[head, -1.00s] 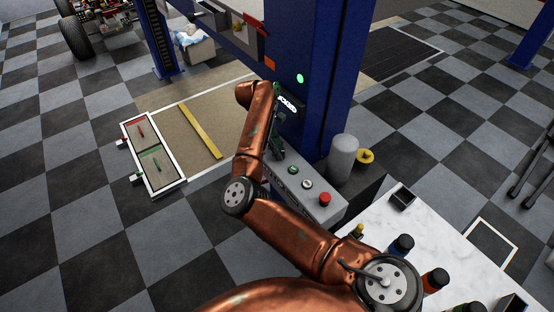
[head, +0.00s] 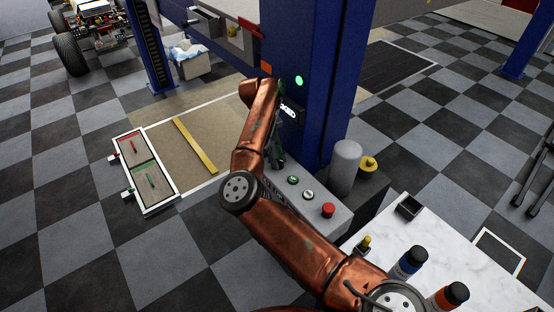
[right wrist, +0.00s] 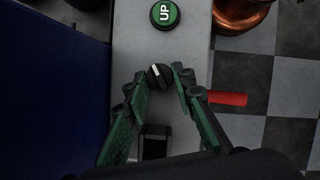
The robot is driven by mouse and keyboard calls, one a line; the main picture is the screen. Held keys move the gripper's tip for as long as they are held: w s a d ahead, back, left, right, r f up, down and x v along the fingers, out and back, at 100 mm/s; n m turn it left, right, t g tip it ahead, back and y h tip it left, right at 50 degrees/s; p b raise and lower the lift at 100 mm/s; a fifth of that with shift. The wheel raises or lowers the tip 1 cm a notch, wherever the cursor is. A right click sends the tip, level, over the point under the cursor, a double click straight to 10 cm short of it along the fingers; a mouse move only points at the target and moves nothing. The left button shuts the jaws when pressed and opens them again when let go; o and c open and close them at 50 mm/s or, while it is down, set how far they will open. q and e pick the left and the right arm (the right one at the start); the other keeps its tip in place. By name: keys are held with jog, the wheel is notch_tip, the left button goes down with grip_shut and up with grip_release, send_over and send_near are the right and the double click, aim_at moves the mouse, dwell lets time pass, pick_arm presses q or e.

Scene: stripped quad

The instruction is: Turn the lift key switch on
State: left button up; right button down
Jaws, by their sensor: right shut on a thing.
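The lift key switch shows in the right wrist view as a round black knob (right wrist: 159,77) with a white line that leans slightly left of vertical. It sits on the grey control panel (right wrist: 190,50), below the green UP button (right wrist: 165,14). My right gripper (right wrist: 159,73) is shut on the knob, with a green finger on each side. In the head view my right gripper (head: 277,155) is at the far end of the panel (head: 335,222), beside the blue column (head: 312,120), and my arm hides the knob. My left gripper is not in view.
A green light (head: 299,80) glows on the column. The panel carries a green button (head: 293,180), a pale button (head: 308,194) and a red button (head: 328,210). A grey cylinder (head: 344,165) stands behind it. A marble-topped table (head: 387,240) with bottles is at lower right.

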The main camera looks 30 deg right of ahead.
jog(key=c, duration=1.6)
grip_release()
jog(key=v, duration=1.2)
jog(key=shift+f, duration=0.1)
